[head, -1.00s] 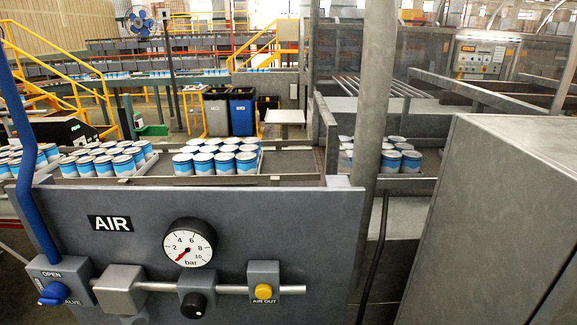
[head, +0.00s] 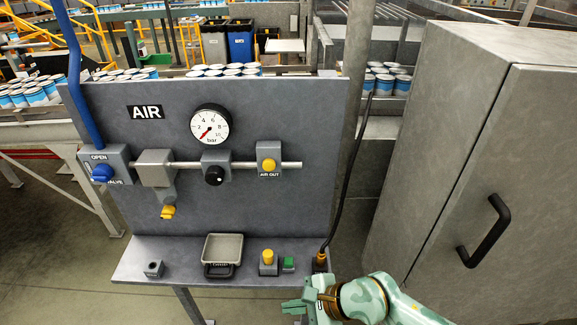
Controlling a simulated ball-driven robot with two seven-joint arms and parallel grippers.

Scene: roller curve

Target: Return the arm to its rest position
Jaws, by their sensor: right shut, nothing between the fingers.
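My right gripper (head: 303,303) shows at the bottom of the head view, low and in front of the shelf's right part. Its pale green arm comes in from the bottom right. The gripper is shut with nothing held. It is apart from the yellow-topped button block (head: 268,262) and the small green block (head: 288,264) on the shelf. My left gripper is not in view.
The grey AIR panel (head: 270,110) carries a gauge (head: 210,125), a blue valve knob (head: 102,172) and a yellow knob (head: 268,165). A shelf (head: 190,262) below holds a tray (head: 222,250). A grey cabinet (head: 440,150) with a black handle (head: 485,230) stands right.

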